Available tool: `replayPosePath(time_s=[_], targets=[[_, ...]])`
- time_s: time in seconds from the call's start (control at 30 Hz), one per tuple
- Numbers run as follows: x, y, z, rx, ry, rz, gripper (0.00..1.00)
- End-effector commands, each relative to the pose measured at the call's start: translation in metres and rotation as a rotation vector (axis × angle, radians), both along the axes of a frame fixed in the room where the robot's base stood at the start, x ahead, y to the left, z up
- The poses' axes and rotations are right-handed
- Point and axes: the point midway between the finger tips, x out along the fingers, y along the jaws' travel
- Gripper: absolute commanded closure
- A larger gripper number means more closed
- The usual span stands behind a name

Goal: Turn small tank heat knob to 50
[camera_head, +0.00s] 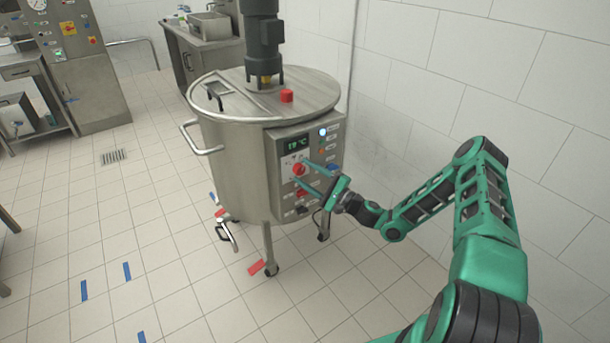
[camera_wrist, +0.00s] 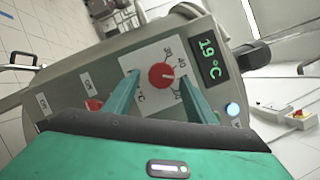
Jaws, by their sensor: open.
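The small tank (camera_head: 228,140) is a round steel vessel on legs with a control panel (camera_head: 283,148) on its front right side. Its red heat knob (camera_head: 299,170) sits on a white dial plate below a green display reading 19 °C. In the wrist view the knob (camera_wrist: 161,76) is between and beyond my two green fingertips, and the display (camera_wrist: 209,60) is to its right. My gripper (camera_head: 312,173) is open in front of the panel, its fingers on either side of the knob. I cannot tell whether they touch it. The dial numbers are partly hidden by the fingers.
More switches (camera_head: 303,209) and a lit white button (camera_head: 323,132) are on the panel close to my fingers. A tiled wall (camera_head: 440,70) stands to the right. A steel counter (camera_head: 207,40) is behind the tank. Floor at the left is mostly clear.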

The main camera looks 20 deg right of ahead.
Motion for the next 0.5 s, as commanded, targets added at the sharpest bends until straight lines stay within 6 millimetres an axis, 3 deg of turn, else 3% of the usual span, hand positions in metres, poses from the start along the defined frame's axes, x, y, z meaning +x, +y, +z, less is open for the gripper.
replayPosePath(time_s=[0.5], targets=[[-0.065, -0.053, -0.018, 0.001, 0.004, -0.004, 0.49]])
